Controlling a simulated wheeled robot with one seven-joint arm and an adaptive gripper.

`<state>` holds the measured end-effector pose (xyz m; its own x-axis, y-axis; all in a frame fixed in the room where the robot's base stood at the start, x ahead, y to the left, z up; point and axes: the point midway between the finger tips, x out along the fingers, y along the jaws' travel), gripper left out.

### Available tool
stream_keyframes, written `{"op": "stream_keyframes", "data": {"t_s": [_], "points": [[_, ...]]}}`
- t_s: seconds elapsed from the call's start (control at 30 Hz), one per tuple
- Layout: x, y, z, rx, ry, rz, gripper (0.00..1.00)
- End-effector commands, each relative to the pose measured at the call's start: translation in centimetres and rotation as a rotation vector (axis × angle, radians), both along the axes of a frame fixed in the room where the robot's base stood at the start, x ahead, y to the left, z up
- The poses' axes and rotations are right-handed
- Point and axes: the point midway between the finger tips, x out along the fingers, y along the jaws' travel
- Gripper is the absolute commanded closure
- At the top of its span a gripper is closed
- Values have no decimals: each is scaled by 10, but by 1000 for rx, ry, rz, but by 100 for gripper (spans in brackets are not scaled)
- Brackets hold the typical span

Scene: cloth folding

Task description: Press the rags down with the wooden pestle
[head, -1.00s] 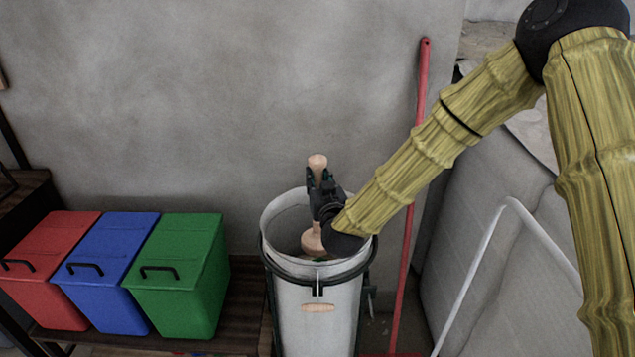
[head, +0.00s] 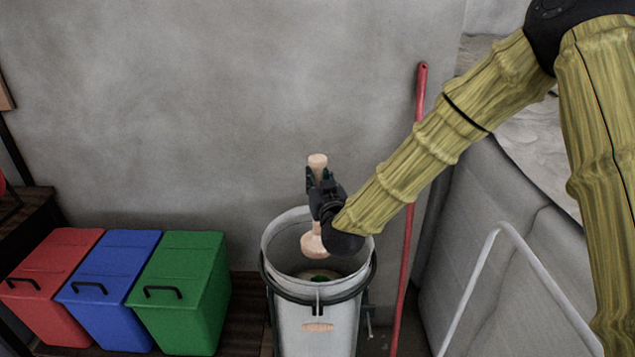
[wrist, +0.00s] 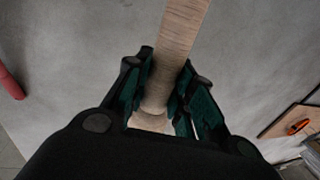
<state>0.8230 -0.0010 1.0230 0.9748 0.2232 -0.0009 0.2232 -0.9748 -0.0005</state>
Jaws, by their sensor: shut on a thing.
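The wooden pestle (head: 314,241) is pale wood and upright, with a knob on top and a wide rounded foot. My gripper (head: 319,181) is shut on its shaft, and the shaft (wrist: 177,50) also shows between the fingers in the wrist view. The pestle's foot hangs at the mouth of a white bin (head: 285,231), above what lies inside. Within the bin, a small patch of rags (head: 320,276) shows, pale with some green. Most of the rags are hidden by the bin's front wall.
Red (head: 50,270), blue (head: 115,280) and green (head: 185,290) lidded boxes stand on the left. A red pole (head: 407,215) leans against the wall right of the bin. A white bent tube (head: 470,285) and a grey padded object (head: 500,215) are further right.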

Motion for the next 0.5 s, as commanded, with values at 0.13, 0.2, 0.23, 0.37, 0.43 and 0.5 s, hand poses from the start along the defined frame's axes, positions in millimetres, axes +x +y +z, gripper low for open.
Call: {"op": "stream_keyframes", "data": {"t_s": [0.13,0.2,0.23,0.37,0.43,0.5], "points": [[0,0,15,1,-4,-1,100],[0,0,20,1,-4,-1,100],[0,0,22,1,-4,-1,100],[0,0,30,0,-4,-1,100],[0,0,35,0,-3,-1,100],[0,0,39,0,-3,0,100]]}}
